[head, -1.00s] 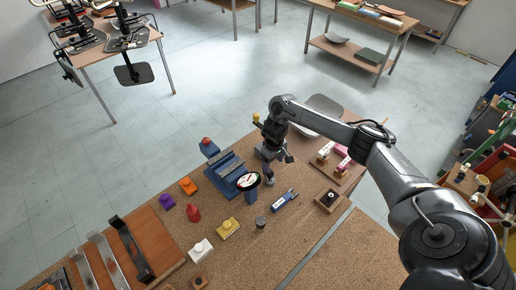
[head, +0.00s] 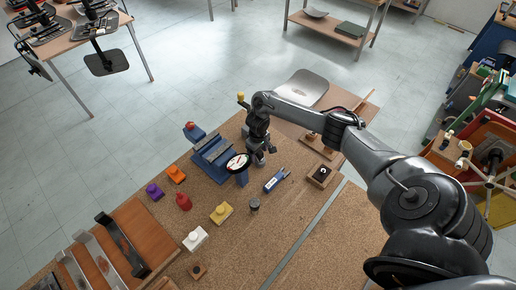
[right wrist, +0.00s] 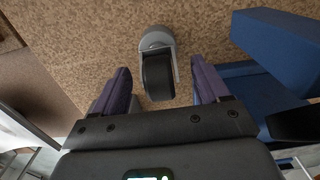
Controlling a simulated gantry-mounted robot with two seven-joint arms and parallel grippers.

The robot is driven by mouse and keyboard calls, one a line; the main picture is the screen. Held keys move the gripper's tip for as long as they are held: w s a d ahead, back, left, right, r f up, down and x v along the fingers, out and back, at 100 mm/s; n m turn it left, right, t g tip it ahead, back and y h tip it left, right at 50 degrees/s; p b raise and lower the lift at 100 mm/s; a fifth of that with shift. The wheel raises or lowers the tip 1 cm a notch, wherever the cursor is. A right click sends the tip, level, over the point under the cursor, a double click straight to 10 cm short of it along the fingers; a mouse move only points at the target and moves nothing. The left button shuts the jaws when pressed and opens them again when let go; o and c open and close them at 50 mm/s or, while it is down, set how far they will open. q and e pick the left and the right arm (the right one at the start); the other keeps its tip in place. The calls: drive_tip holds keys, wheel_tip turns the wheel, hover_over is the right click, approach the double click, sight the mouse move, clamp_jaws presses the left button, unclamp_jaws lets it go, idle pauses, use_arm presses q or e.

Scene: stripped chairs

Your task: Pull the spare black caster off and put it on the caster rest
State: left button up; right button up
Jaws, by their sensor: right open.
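The black caster (right wrist: 157,75) shows in the right wrist view as a dark wheel in a grey fork, against the cork bench top. My right gripper (right wrist: 163,82) is open, with one purple-grey finger on each side of the wheel and visible gaps between. In the head view my right gripper (head: 259,160) hangs low over the bench, just right of a round dial gauge; the caster is not clear there. A small wooden block with a dark centre (head: 321,175) lies to the right; I cannot tell whether it is the caster rest. My left gripper is not in view.
The dial gauge (head: 238,161) and a blue vise-like block (head: 213,152) stand close left of the gripper. A blue tool (head: 277,180) and a dark round cup (head: 254,204) lie nearer. Coloured blocks are at the left. The front right cork is clear.

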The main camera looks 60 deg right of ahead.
drive_tip(key=shift+f, duration=0.35)
drive_tip(key=c, duration=0.9)
drive_tip(key=o, duration=0.4)
drive_tip(key=shift+c, duration=0.2)
clamp_jaws()
drive_tip(key=shift+r+p, duration=0.65)
drive_tip(key=shift+p, duration=0.25)
